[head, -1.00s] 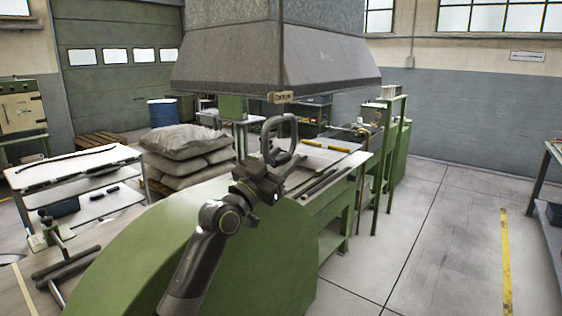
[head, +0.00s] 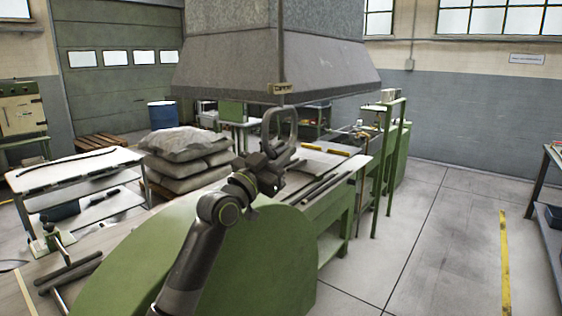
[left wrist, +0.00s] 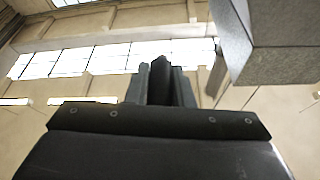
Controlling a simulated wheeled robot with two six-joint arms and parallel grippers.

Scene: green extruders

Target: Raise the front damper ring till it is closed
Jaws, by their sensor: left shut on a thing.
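The dark front damper ring (head: 294,124) hangs upright under the front edge of the grey hood, below a thin rod. A small tan tag (head: 279,88) sits on the rod, above the hood's lower edge; its writing is too small to read. My left gripper (head: 270,162) is shut on the lower part of the ring, and its fingers partly hide it. In the left wrist view the dark fingers (left wrist: 160,82) point up close together; I cannot make out the ring there.
The grey hood (head: 270,62) overhangs the ring. A green machine with a rounded cover (head: 262,258) stands below my arm. Stacked sacks (head: 184,146) and a table (head: 75,168) stand to the left.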

